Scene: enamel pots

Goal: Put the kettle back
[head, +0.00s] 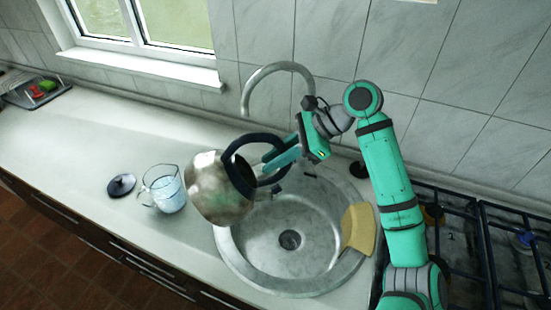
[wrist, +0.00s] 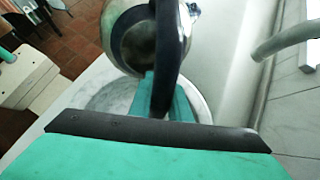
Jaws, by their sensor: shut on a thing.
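The kettle (head: 214,196) is a round, mottled metal vessel with a dark arched handle (head: 236,150). It is tilted to the left over the left rim of the sink, beside a glass measuring jug (head: 164,188) that holds clear liquid. My gripper (head: 270,163) is shut on the handle. In the wrist view the kettle (wrist: 140,38) shows at the top, and the handle passes between the fingers of my gripper (wrist: 165,97). A dark round lid (head: 122,185) lies on the counter left of the jug. Whether the kettle touches the rim, I cannot tell.
The round sink (head: 290,262) has a curved faucet (head: 275,68) behind it and a yellow cloth or sponge (head: 358,228) on its right rim. A gas hob (head: 480,240) is at the right. The left counter (head: 70,145) is mostly clear; a tray (head: 38,92) stands at its far end.

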